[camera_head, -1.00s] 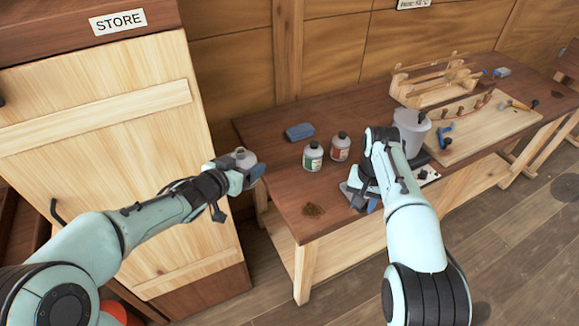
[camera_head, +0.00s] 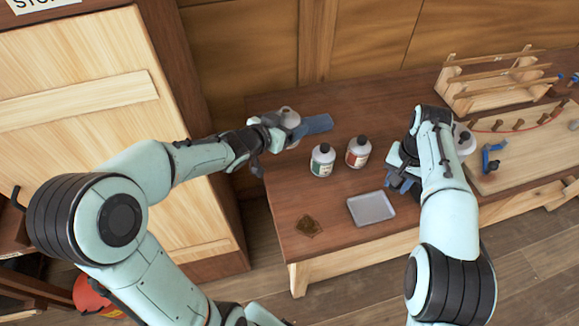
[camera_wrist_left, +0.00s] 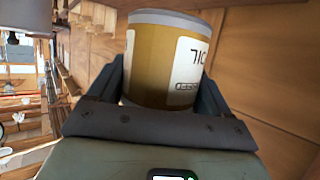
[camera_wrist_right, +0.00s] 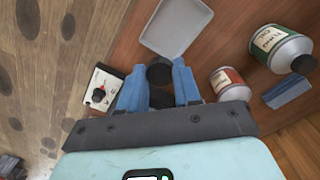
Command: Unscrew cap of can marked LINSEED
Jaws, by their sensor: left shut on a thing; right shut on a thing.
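My left gripper (camera_head: 276,133) is shut around a can (camera_head: 289,117), held near the back left of the bench. In the left wrist view the can (camera_wrist_left: 150,60) has an ochre and white label with upside-down letters that look like OIL; the smaller word is cut off. My right gripper (camera_head: 402,180) is above the bench, right of the two standing cans. In the right wrist view a small dark round thing (camera_wrist_right: 159,72), possibly a cap, sits between its blue fingers. The top of the held can is too small to show whether a cap is on.
A green-labelled can (camera_head: 322,160) and a red-labelled can (camera_head: 358,152) stand on the bench (camera_head: 285,195). A grey tray (camera_head: 371,208) lies near the front edge. A wooden rack (camera_head: 490,80) stands at the right. The front left is mostly clear.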

